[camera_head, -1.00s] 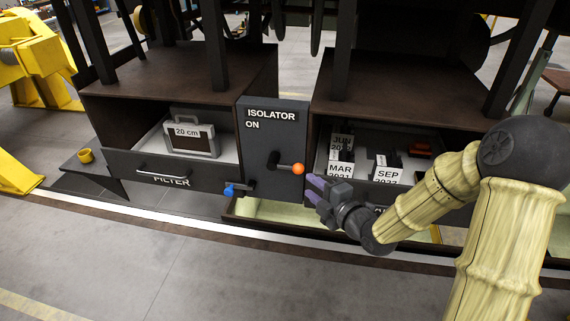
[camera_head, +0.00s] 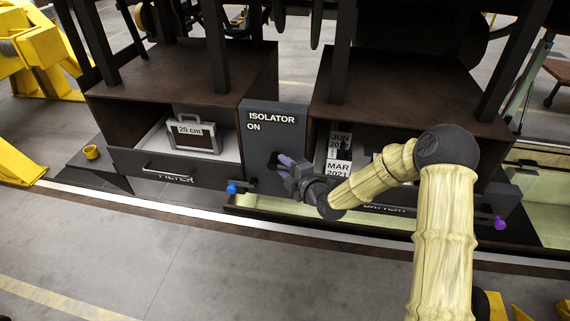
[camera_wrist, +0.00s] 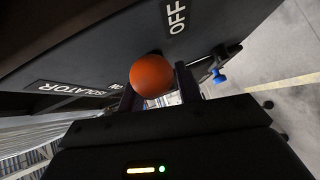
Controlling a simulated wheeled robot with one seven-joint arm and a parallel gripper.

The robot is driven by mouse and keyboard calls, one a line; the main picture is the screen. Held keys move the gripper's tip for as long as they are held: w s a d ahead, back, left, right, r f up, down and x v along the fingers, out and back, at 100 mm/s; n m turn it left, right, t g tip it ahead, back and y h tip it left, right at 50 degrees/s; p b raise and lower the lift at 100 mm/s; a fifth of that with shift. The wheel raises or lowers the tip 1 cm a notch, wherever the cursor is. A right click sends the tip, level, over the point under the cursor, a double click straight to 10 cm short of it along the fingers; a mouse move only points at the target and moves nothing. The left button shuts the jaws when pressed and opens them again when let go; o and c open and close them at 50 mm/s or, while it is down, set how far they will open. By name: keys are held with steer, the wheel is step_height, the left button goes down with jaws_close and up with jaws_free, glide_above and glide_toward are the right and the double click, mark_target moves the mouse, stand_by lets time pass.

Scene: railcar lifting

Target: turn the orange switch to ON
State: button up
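The isolator panel (camera_head: 262,140) is a dark upright box with the words ISOLATOR and ON near its top. In the wrist view the orange ball knob (camera_wrist: 152,75) of the switch sits between the two fingers, with OFF lettered on the panel close to it. In the head view my gripper (camera_head: 285,165) is at the panel's right side and hides the knob and most of the lever. The fingers look spread on either side of the knob. Whether either finger touches it cannot be told.
The filter drawer (camera_head: 150,170) stands open at left with a case (camera_head: 193,135) marked 20 cm. Dated blocks (camera_head: 337,165) lie in the right drawer, partly behind my arm. A purple knob (camera_head: 500,223) is at right.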

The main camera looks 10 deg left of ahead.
steer(key=shift+c, duration=0.4)
jaws_close()
